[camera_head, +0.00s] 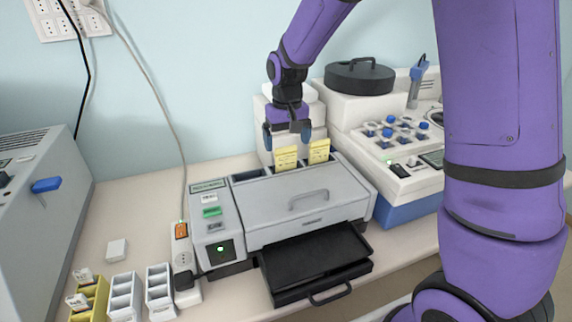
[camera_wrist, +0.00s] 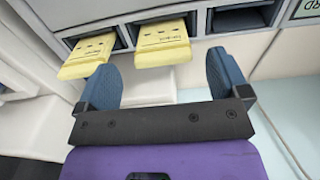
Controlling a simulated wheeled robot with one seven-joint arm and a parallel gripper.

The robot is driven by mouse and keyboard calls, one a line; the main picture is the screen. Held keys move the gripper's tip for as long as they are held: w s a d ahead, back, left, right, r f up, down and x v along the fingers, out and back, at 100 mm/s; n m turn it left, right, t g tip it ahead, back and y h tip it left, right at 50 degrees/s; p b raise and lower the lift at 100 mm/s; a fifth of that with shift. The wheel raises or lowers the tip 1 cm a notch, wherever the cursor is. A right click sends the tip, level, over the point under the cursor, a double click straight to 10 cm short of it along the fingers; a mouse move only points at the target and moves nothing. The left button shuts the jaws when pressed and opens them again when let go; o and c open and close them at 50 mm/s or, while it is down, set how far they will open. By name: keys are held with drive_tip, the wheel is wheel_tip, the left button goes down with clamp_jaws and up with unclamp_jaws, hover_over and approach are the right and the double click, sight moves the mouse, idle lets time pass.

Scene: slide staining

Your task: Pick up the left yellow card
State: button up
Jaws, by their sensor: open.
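Two yellow cards stand upright in slots at the back of the grey staining machine: the left yellow card (camera_head: 286,158) and the right yellow card (camera_head: 319,151). My gripper (camera_head: 287,137) is open and empty, just above the left card. The wrist view shows the machine turned round, so the left card (camera_wrist: 162,45) appears on the right there, and the other card (camera_wrist: 88,57) on the left. In that view my gripper (camera_wrist: 162,72) has its two blue fingers spread to either side of the left card's line, with the card's end just beyond or between the tips.
The grey machine (camera_head: 300,205) has an empty slot left of the cards and a black tray (camera_head: 318,265) pulled out in front. A white device with blue-capped pieces (camera_head: 400,135) stands to the right. Small racks (camera_head: 125,295) sit at front left.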

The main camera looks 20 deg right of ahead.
sight(286, 147)
drive_tip(key=shift+a+f, duration=0.1)
drive_tip(key=shift+f, duration=2.15)
drive_tip(key=c, duration=1)
